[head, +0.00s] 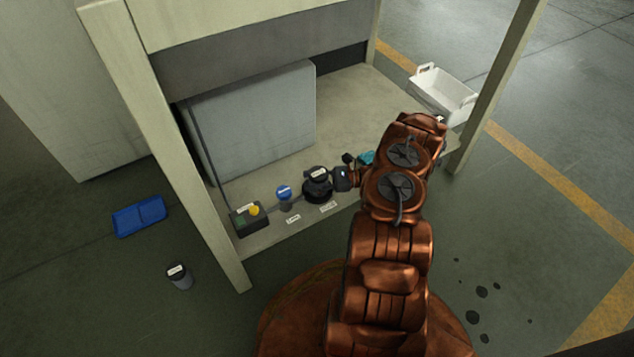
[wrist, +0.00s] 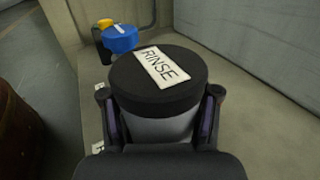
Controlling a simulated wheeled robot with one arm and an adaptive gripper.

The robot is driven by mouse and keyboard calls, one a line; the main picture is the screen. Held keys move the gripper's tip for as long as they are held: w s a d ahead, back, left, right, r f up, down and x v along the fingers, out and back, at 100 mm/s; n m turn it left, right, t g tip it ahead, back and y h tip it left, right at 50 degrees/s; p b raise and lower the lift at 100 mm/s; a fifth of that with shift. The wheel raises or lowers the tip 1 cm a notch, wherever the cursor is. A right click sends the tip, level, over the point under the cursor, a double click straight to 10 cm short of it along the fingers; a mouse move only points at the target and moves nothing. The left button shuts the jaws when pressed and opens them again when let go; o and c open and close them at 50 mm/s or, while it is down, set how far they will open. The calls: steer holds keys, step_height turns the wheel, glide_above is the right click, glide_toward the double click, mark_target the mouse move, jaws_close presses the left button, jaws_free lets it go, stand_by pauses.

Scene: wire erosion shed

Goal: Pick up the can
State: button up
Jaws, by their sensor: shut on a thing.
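A can with a black lid and a white label reading RINSE (wrist: 158,78) fills the middle of the wrist view. Its body below the lid is pale grey. The can also shows in the head view (head: 318,174), on the ledge inside the frame or very close above it; I cannot tell which. My gripper (wrist: 160,122) is shut on the can, with one finger on each side just below the lid. In the head view my gripper (head: 320,190) reaches it from the right. The can's lower part is hidden by my gripper.
A blue-topped item (head: 284,192) and a box with a yellow button (head: 249,217) stand left of the can. A grey panel (head: 260,120) rises behind. A labelled dark cylinder (head: 180,278), blue tray (head: 140,216) and white bin (head: 441,94) stand outside.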

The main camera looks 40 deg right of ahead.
mark_target(312, 173)
steer(key=shift+r+p, duration=0.35)
steer(key=shift+r, duration=0.15)
steer(key=r+p, duration=0.2)
steer(key=r, duration=0.1)
steer(key=shift+s+d, duration=0.1)
steer(key=shift+d, duration=0.1)
steer(key=s+d+p, duration=0.4)
steer(key=s+d, duration=0.6)
steer(key=s, duration=0.2)
steer(key=shift+r, duration=0.45)
